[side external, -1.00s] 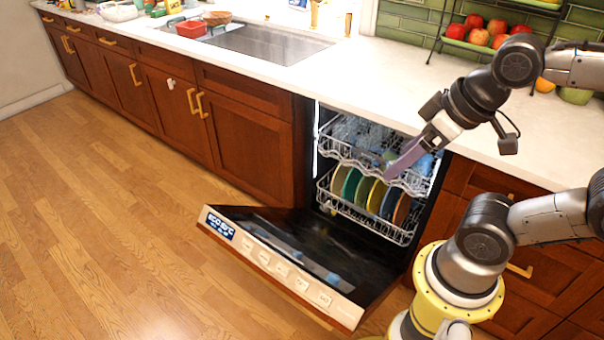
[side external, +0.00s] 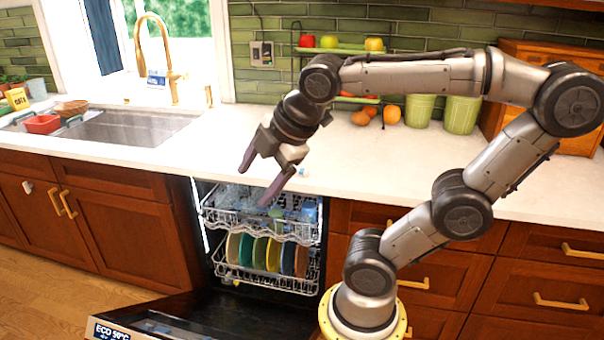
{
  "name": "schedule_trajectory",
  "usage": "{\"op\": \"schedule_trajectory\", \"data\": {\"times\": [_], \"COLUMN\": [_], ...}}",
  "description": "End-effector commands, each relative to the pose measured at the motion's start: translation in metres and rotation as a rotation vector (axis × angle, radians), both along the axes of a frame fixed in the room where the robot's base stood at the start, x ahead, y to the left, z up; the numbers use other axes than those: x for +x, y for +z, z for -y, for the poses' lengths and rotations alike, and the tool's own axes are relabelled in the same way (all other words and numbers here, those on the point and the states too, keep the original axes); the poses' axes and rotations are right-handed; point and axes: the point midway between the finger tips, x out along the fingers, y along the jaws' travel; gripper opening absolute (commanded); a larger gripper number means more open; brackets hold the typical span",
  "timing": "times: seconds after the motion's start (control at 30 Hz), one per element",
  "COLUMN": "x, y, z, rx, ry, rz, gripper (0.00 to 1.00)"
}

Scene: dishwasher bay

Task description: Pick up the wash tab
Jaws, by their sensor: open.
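I cannot make out the wash tab for certain in the side external view. A small pale speck (side external: 302,172) shows on the counter's front edge just right of my gripper, too small to identify. My gripper (side external: 254,187) has two purple fingers spread apart with nothing between them. It points down and left, in front of the counter edge and over the dishwasher's upper rack in the picture. The open dishwasher's upper rack (side external: 225,218) holds glassware, partly hidden by a finger. Its lower rack (side external: 300,283) holds several coloured plates standing on edge.
The dishwasher door (side external: 165,312) is folded down in front. The white counter (side external: 215,150) is mostly clear between the sink (side external: 135,126) and the fruit. Oranges (side external: 391,114) and green canisters (side external: 462,114) stand behind my arm. A red container (side external: 43,124) sits by the sink.

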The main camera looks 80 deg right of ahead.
Motion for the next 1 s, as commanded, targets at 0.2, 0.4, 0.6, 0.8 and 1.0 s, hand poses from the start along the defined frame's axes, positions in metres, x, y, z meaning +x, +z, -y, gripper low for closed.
{"op": "schedule_trajectory", "data": {"times": [0.2, 0.4, 0.6, 0.8, 1.0], "x": [0.046, 0.081, 0.072, 0.035, 0.024], "y": [0.019, 0.016, -0.021, -0.06, -0.075], "z": [0.058, 0.155, 0.275, 0.329, 0.34], "rx": [-0.316, -0.534, -0.537, -0.422, -0.398], "ry": [0.283, 0.507, 0.555, 0.45, 0.424], "rz": [-0.129, -0.36, -0.59, -0.671, -0.683], "gripper": [0.8, 0.8, 0.8, 0.8, 0.8]}}
